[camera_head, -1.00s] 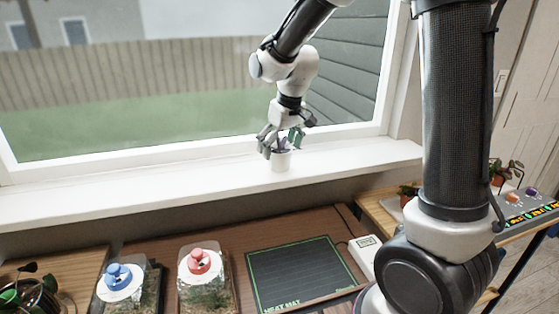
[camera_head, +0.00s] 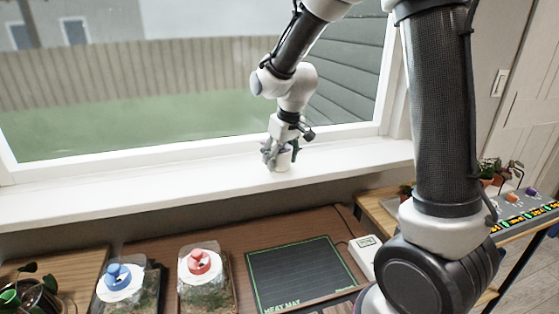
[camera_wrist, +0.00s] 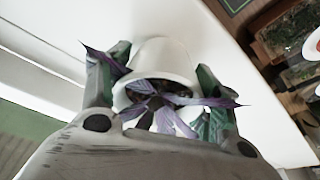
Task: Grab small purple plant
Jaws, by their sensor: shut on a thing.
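The small purple plant (camera_wrist: 165,98) has striped purple leaves and grows in a white pot (camera_wrist: 165,58). In the head view the white pot (camera_head: 281,162) is on the white windowsill (camera_head: 130,190), mostly behind my fingers. My gripper (camera_head: 280,155) is lowered around the pot and shut on it. In the wrist view my gripper's fingers (camera_wrist: 160,85) lie on both sides of the pot, with leaves spreading over and between them. The pot's lower part is partly hidden.
Below the sill, a desk holds a black heat mat (camera_head: 295,272), a terrarium with a red knob (camera_head: 200,262) and one with a blue knob (camera_head: 118,277). A potted plant (camera_head: 30,295) is at lower left. The window is close behind the sill; the sill's left is clear.

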